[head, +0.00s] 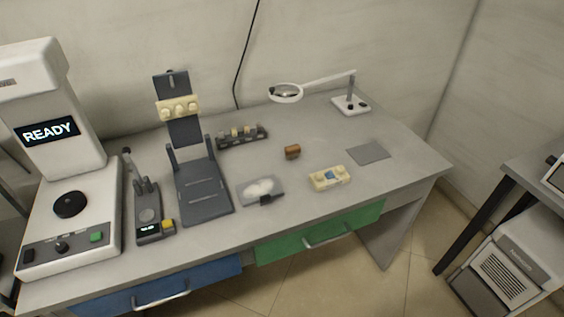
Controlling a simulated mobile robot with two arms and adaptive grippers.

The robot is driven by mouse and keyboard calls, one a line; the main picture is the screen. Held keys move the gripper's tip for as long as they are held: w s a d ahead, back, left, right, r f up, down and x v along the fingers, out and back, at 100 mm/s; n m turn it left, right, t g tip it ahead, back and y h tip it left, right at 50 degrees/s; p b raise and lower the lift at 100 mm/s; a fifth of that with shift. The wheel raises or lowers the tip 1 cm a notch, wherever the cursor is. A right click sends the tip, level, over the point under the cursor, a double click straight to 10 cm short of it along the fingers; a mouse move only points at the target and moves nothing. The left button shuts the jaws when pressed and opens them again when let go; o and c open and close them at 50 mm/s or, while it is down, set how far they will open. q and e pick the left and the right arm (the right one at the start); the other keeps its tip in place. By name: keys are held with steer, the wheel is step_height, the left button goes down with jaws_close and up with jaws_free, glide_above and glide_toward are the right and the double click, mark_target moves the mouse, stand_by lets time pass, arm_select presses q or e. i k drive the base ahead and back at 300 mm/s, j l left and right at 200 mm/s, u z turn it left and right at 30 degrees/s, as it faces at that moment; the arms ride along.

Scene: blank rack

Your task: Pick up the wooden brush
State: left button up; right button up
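A small brown block-like object (292,151) lies on the grey desk, right of centre. Its wood-like colour fits the wooden brush, but it is too small for me to make out bristles. Nothing touches it, and bare desk surrounds it. Neither of my grippers shows in the head view.
The desk (400,172) also holds a READY machine (70,205), a dark grey stand (202,188), a small gauge (150,215), a dark rack (242,138), a grey tray with white material (246,199), a cream block (330,178), a flat grey plate (368,152) and a magnifier (286,92).

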mark_target(291, 152)
steer(key=u, duration=1.05)
steer(key=l+u, duration=0.7)
steer(key=l, duration=0.2)
steer(key=k+l+u, duration=0.15)
steer(key=l+u, duration=0.15)
steer(key=k+l+u, duration=0.15)
steer(key=l+u, duration=0.2)
steer(key=l, duration=0.2)
steer(key=k+l+u, duration=0.2)
steer(key=l+u, duration=0.15)
